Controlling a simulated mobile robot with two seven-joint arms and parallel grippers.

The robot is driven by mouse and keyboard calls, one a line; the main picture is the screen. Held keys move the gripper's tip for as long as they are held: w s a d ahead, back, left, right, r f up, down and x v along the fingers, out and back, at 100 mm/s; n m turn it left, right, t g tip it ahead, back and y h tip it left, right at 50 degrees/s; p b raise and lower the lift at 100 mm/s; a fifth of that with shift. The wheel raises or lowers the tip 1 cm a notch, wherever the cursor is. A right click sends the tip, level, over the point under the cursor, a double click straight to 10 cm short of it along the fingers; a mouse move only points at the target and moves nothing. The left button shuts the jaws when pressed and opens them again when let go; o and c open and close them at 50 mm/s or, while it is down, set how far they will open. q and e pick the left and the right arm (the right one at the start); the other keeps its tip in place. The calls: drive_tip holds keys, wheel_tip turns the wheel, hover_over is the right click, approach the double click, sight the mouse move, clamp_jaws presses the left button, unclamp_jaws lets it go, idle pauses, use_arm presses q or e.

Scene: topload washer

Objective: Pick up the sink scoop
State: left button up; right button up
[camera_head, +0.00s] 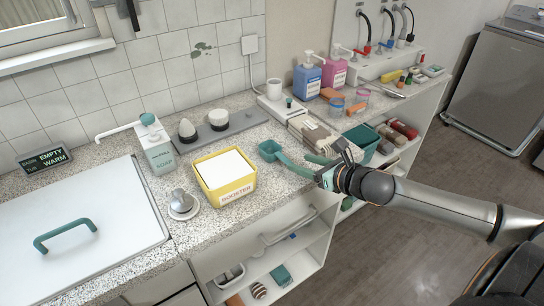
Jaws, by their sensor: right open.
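The sink scoop, a small teal scoop (270,150), lies on the speckled counter right of the yellow booster box. Its handle slants down and right toward my right gripper (318,169). The right gripper is open, with its fingers pointing left at the handle's far end. I cannot tell whether the fingers touch the handle or are just beside it. My right arm comes in from the right, over the counter's front edge. My left gripper is not in view.
The yellow booster box (226,178) stands left of the scoop. Folded cloths (312,132) lie behind the gripper, and a teal bin (362,140) is to its right. A white lid with a teal handle (65,236) fills the left. Open shelves are below the counter.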

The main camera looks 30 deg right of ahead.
sight(287, 160)
drive_tip(key=shift+a+x, duration=0.2)
drive_tip(key=shift+x, duration=1.6)
drive_tip(key=shift+a+x, duration=0.15)
drive_tip(key=shift+x, duration=1.65)
drive_tip(key=shift+s+f, duration=0.1)
drive_tip(key=shift+f, duration=0.05)
clamp_jaws()
